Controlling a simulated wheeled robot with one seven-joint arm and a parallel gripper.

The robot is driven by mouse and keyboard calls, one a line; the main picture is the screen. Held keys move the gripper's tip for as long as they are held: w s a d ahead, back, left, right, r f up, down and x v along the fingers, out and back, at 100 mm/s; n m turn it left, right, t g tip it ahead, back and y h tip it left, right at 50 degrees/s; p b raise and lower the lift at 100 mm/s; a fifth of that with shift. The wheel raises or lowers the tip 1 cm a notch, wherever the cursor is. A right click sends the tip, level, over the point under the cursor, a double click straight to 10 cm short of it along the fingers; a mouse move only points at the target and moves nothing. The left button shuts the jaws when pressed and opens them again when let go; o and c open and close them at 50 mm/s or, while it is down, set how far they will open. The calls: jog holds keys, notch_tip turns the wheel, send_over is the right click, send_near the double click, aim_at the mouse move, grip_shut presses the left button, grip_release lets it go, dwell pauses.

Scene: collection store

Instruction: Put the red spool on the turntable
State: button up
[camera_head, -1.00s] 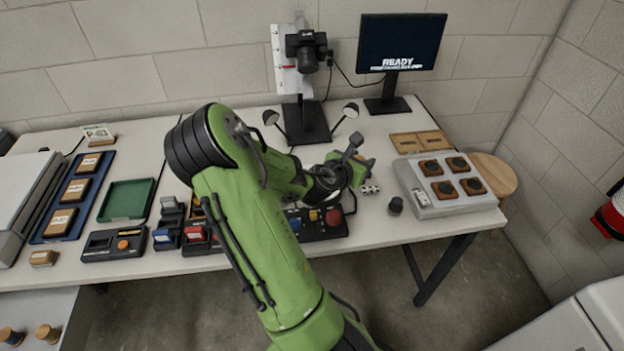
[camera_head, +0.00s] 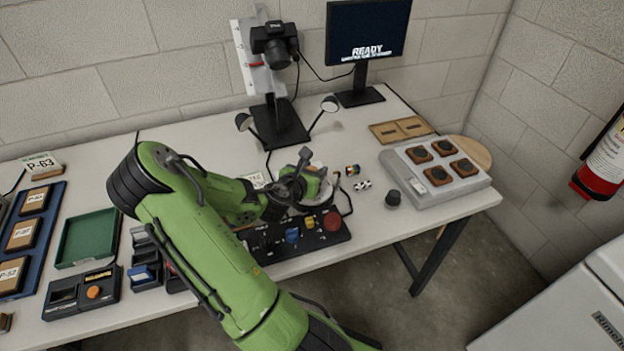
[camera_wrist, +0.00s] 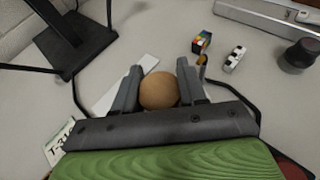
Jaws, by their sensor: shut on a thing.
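My gripper (camera_wrist: 158,70) is shut on a round, tan, wood-like piece (camera_wrist: 158,91), seen end-on between the two fingers in the wrist view. No red shows on it, and its sides are hidden, so I cannot tell whether it is the red spool. In the head view my gripper (camera_head: 314,182) is over the table behind the black control panel, and the held piece is not clear there. A pale round wooden disc (camera_head: 479,153) shows partly behind a grey box at the table's right end. I cannot tell whether it is the turntable.
A black control panel (camera_head: 268,248) with a red knob (camera_head: 332,221) lies by the front edge. A camera stand (camera_head: 283,128) with two lamps and a monitor (camera_head: 366,40) stand behind. A colourful cube (camera_head: 352,170), dice (camera_head: 362,185), dark knob (camera_head: 393,198) and grey box (camera_head: 441,190) are right.

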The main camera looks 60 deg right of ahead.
jog(key=o, duration=1)
jog(key=shift+f, duration=0.5)
jog(key=shift+o, duration=0.2)
jog(key=shift+r, duration=0.15)
jog(key=p+v, duration=0.2)
jog(key=v, duration=0.5)
jog(key=a+p, duration=0.1)
jog(key=p, duration=0.2)
jog(key=shift+r, duration=0.15)
jog(key=p+v, duration=0.4)
jog(key=p, duration=0.7)
